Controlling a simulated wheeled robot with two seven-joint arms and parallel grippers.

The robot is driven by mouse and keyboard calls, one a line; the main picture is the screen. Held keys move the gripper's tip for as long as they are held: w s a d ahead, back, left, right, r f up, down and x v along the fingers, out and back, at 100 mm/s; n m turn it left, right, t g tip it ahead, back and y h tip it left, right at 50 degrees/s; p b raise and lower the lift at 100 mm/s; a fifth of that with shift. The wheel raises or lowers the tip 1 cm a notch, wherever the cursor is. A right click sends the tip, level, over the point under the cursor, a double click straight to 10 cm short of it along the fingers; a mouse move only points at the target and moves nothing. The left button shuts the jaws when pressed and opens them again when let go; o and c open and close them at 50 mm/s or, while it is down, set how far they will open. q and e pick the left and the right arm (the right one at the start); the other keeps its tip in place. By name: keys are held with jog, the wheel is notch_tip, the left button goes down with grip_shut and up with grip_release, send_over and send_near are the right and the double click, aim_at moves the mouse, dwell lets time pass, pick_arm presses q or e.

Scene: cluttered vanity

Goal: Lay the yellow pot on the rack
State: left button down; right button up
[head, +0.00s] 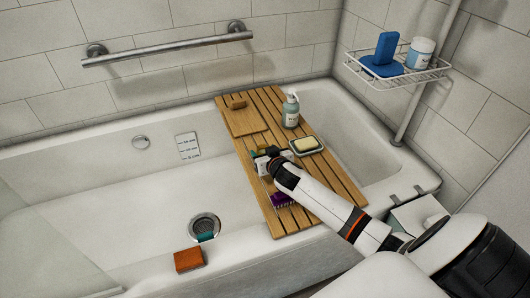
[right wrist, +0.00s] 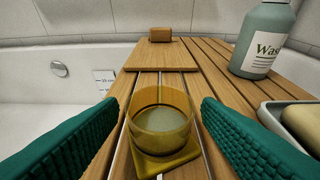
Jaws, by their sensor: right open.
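The yellow pot (right wrist: 160,122), a round see-through amber vessel, stands upright in the right wrist view on a flat square yellow piece (right wrist: 165,160). This rests on the wooden slatted rack (head: 328,203) lying across the bathtub. My right gripper (right wrist: 159,108) is open, with its green fingers on either side of the pot and gaps visible between. In the head view my right gripper (head: 267,161) is low over the middle of the rack, and I cannot make out the pot there. My left gripper is not in view.
The rack also holds a pump bottle (head: 291,111), a soap dish (head: 307,145), a wooden board (head: 245,120) with a brown block (head: 237,104), and a purple brush (head: 282,200). An orange sponge (head: 188,260) lies on the tub's front rim. A wire basket (head: 400,77) hangs in the corner.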

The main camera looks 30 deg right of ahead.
jog(key=shift+r, duration=0.2)
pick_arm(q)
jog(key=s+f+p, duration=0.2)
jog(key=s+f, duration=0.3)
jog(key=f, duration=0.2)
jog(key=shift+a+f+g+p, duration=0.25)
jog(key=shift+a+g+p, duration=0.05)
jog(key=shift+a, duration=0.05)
pick_arm(e)
jog(key=v, duration=1.2)
